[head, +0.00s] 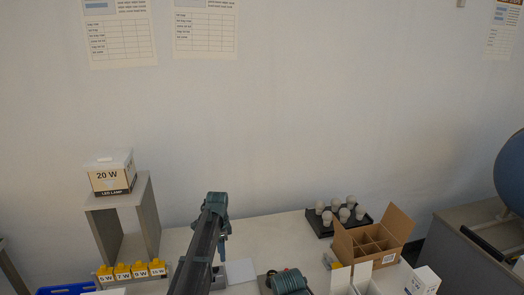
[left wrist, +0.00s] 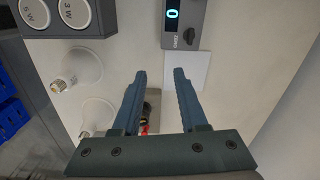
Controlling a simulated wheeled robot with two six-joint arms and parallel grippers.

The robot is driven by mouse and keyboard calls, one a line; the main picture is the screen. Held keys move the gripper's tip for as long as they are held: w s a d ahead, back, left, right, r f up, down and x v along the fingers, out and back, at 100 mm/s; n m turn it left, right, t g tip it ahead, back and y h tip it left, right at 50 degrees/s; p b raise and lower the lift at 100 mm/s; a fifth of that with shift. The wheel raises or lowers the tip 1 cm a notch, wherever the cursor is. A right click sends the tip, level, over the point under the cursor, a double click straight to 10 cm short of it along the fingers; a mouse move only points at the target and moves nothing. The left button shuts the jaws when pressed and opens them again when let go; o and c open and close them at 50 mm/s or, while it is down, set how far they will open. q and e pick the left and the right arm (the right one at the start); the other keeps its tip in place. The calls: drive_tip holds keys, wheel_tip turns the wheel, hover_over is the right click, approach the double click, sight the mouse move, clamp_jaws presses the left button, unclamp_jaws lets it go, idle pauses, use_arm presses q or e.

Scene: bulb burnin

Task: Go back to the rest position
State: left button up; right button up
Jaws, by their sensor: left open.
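My left gripper (head: 223,236) is at the end of the dark arm that rises from the bottom of the head view, above the table (head: 262,226). In the left wrist view its two fingers (left wrist: 160,78) are apart with nothing between them. Past the fingertips are a white square plate (left wrist: 188,70) and a grey device (left wrist: 184,22) with a lit "0" and a dark knob.
A 20 W lamp box (head: 110,174) stands on a grey stand (head: 148,212). Yellow labelled blocks (head: 122,271) and a blue bin (head: 66,289) are at lower left. Right are a black bulb tray (head: 318,225), open divided carton (head: 395,222) and white box (head: 424,280).

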use_arm(q)
drive_tip(key=s+d+n, duration=0.3)
drive_tip(key=s+d, duration=0.1)
drive_tip(key=s, duration=0.6)
drive_tip(key=s+d+f+n+b, duration=0.1)
drive_tip(key=s+d+n, duration=0.2)
drive_tip(key=s, duration=0.8)
drive_tip(key=s+d+n+y, duration=0.1)
drive_tip(key=s+d+n, duration=0.2)
drive_tip(key=s, duration=0.7)
drive_tip(key=d, duration=0.2)
drive_tip(key=shift+s+d+f+b, duration=0.3)
drive_tip(key=shift+f, duration=0.05)
